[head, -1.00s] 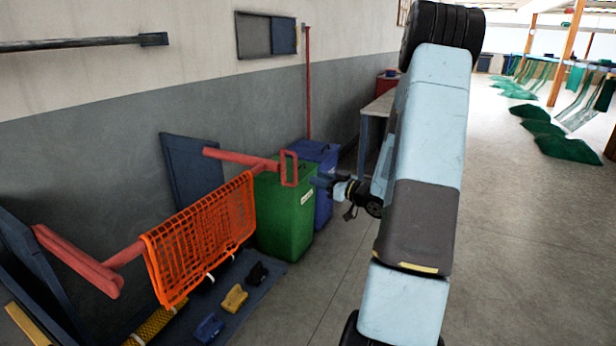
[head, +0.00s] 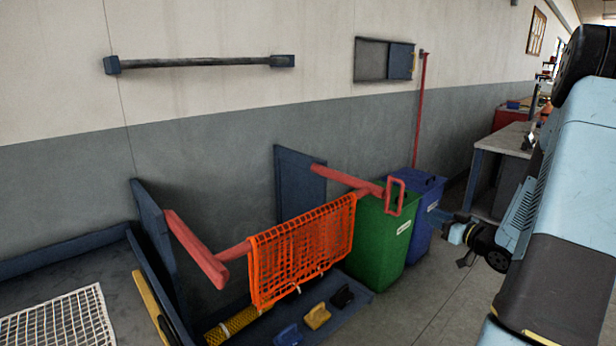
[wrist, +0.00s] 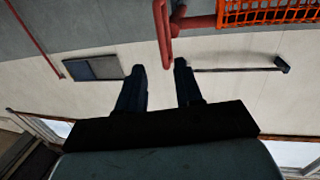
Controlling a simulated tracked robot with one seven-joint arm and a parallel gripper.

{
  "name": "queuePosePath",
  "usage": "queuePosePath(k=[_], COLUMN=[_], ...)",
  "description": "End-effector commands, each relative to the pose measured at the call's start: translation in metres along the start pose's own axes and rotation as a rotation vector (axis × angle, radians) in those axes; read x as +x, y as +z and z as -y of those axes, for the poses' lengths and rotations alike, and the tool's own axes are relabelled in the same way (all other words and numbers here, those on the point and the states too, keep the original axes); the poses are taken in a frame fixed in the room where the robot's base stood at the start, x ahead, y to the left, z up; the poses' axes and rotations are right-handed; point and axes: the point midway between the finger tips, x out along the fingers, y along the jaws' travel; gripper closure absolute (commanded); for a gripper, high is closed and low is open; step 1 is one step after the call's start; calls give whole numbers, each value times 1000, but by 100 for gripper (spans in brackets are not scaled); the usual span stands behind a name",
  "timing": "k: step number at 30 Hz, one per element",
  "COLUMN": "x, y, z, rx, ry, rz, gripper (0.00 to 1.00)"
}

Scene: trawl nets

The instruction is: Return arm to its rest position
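My arm (head: 570,225) stretches down the right side of the head view. My gripper (head: 446,218) is small there, pointing left in front of the blue bin (head: 428,192). In the wrist view, which looks upside down, the two dark fingers of my gripper (wrist: 160,72) stand apart. Nothing is held between them; the wall and part of a red rail show in the gap. Whether the fingers are close to the bin is hard to tell.
An orange net (head: 300,250) hangs on a red rail (head: 345,178) beside a green bin (head: 380,240). A grey table (head: 508,138) stands behind my arm. A white net (head: 60,318) lies at lower left. Open floor (head: 440,310) shows right of the bins.

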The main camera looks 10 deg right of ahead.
Motion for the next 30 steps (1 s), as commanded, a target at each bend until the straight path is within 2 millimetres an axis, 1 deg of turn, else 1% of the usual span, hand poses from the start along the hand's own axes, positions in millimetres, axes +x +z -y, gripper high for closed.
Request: queuePosePath(k=[7,11,14,19,23,26,30], x=[24,31,32,27,17,6,-12], y=[-28,-47,-62,-90,-111,-126,-145], z=[5,9,14,28,43,59,84], rx=[-115,-167,-197,-226,-226,-214,-181], ry=[105,183,245,345,416,465,520], rz=[175,275,346,451,523,574,640], gripper=[65,65,65,65,65,65,65])
